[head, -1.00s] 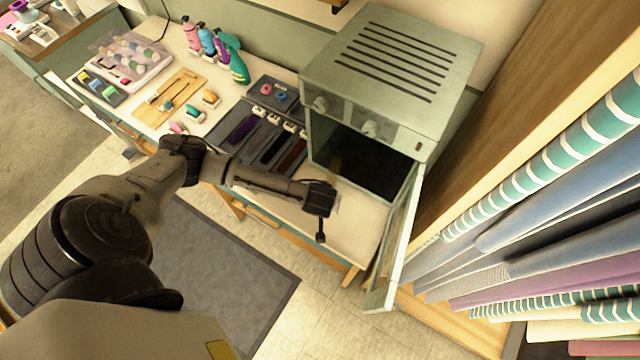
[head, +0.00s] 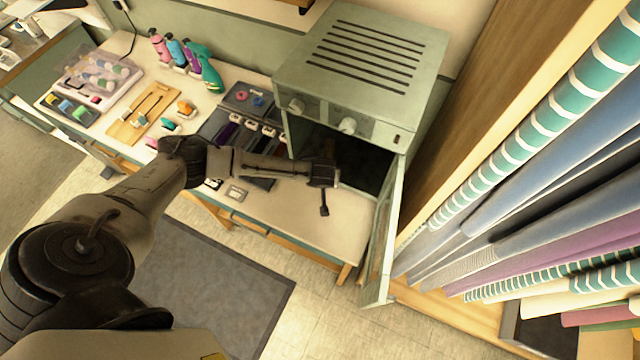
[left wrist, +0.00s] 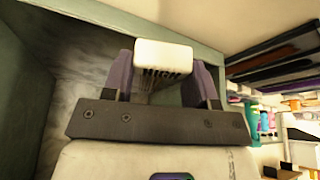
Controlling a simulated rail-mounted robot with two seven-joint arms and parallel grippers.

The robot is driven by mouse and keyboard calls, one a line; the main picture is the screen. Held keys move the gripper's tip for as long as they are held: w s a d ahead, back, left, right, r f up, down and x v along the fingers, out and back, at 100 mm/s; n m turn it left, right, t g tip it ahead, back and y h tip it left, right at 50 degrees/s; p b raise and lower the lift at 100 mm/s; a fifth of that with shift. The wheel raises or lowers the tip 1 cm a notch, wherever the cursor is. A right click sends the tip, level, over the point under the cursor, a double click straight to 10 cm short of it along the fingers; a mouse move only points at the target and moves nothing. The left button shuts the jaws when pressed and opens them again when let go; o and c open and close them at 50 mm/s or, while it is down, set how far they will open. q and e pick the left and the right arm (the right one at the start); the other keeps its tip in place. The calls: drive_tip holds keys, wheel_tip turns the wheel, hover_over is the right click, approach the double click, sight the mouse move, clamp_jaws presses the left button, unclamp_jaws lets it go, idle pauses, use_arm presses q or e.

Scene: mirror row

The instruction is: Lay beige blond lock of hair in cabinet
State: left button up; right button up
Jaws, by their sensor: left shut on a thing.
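The green-grey cabinet (head: 368,60) stands at the back of the counter with its door (head: 383,245) open to the right and a dark interior. My left gripper (head: 328,178) is at the front of its opening. In the left wrist view my left gripper (left wrist: 163,85) is shut on the lock of hair by its white block (left wrist: 163,56). The hair itself is mostly hidden behind the block. Cabinet walls (left wrist: 28,95) surround the left and upper part of that view. My right gripper is not in view.
A dark tray (head: 212,127) with other locks lies left of the cabinet. Hanging towels (head: 540,130) fill the right. The counter before the cabinet is clear.

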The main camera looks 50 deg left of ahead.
use_arm(q)
drive_tip(key=shift+w+a+f+b, duration=0.1)
drive_tip(key=shift+w+a+b, duration=0.2)
drive_tip(key=shift+w, duration=0.6)
drive_tip(key=shift+w+a+f+b, duration=0.2)
drive_tip(key=shift+w+a+b, duration=0.05)
drive_tip(key=shift+w+b, duration=0.55)
drive_tip(key=b, duration=0.6)
hover_over(335, 163)
drive_tip(key=shift+s+d+f, duration=0.1)
drive_tip(key=shift+s+d, duration=0.2)
drive_tip(key=shift+d, duration=0.05)
drive_tip(key=shift+f+b, duration=0.45)
drive_tip(key=shift+f, duration=0.55)
drive_tip(key=shift+s+f+p, duration=0.1)
drive_tip(key=shift+f+p, duration=0.1)
drive_tip(key=shift+p, duration=0.1)
drive_tip(key=o, duration=1)
drive_tip(key=shift+o, duration=0.5)
